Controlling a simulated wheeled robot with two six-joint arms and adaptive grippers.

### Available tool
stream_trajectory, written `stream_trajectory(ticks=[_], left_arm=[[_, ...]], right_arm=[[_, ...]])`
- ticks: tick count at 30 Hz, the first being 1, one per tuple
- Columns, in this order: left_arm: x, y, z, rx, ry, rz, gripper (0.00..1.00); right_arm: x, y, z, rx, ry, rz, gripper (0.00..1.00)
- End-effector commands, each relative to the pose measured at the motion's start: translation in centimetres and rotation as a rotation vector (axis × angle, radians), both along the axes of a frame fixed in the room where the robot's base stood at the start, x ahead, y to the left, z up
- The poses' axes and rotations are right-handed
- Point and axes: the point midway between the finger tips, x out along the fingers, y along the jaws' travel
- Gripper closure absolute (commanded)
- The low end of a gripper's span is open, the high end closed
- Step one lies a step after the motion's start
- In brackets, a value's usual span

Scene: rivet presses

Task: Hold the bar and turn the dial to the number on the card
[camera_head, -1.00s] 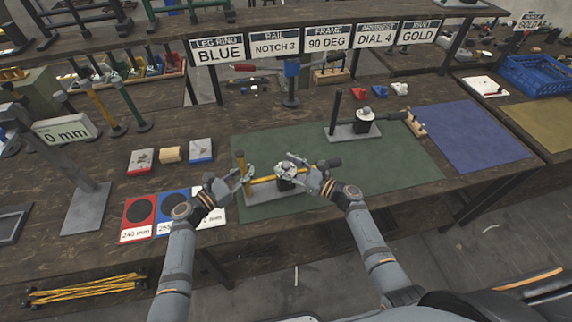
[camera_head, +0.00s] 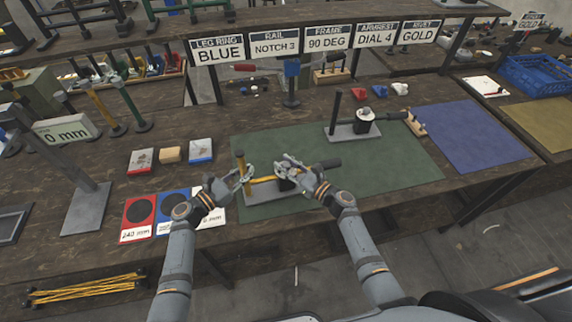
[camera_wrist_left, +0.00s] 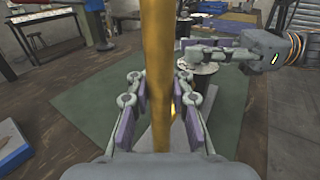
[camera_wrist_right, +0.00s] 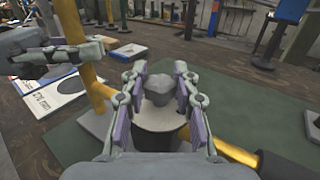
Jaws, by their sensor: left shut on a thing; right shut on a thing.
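The yellow upright bar (camera_head: 239,161) stands on a grey base plate on the green mat. My left gripper (camera_head: 245,178) is shut on this bar, which rises between its fingers in the left wrist view (camera_wrist_left: 158,75). A grey knobbed dial (camera_wrist_right: 162,90) sits on a dark drum with a pale top (camera_wrist_right: 160,115). My right gripper (camera_wrist_right: 165,100) has its fingers on both sides of the dial and is shut on it. The dial's numbers are not readable. The armrest card (camera_head: 377,36) reads DIAL 4.
A yellow horizontal bar (camera_wrist_right: 232,150) with a dark end runs beside the drum. A second fixture (camera_head: 365,122) stands behind right on the green mat (camera_head: 390,165). A blue mat (camera_head: 470,135) lies to the right. Red and blue cards (camera_head: 140,215) lie at left.

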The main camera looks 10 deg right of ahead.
Motion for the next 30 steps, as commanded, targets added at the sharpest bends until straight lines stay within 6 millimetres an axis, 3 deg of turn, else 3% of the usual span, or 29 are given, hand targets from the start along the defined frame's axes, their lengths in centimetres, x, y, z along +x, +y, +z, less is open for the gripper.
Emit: stream_trajectory(ticks=[7,17,18,21,24,30], left_arm=[[-0.01,-0.02,0.00,0.000,0.000,-0.001,1.00],[-0.02,-0.03,0.01,-0.001,-0.001,-0.001,1.00],[-0.03,-0.03,0.01,-0.001,-0.001,-0.001,1.00],[-0.03,-0.03,0.01,-0.001,-0.001,-0.001,1.00],[-0.02,-0.04,0.02,-0.001,-0.001,-0.001,1.00],[-0.02,-0.04,0.02,-0.001,0.000,-0.001,1.00]], right_arm=[[-0.08,0.11,-0.02,0.006,0.003,-0.255,1.00],[-0.02,-0.05,-0.04,-0.001,0.002,-0.290,1.00],[-0.02,-0.05,-0.04,-0.001,0.002,-0.290,0.69],[-0.02,-0.05,-0.03,-0.001,0.002,-0.289,0.56],[-0.02,-0.05,-0.03,-0.001,0.002,-0.289,0.46],[-0.01,-0.05,-0.03,-0.001,0.002,-0.288,0.46]])
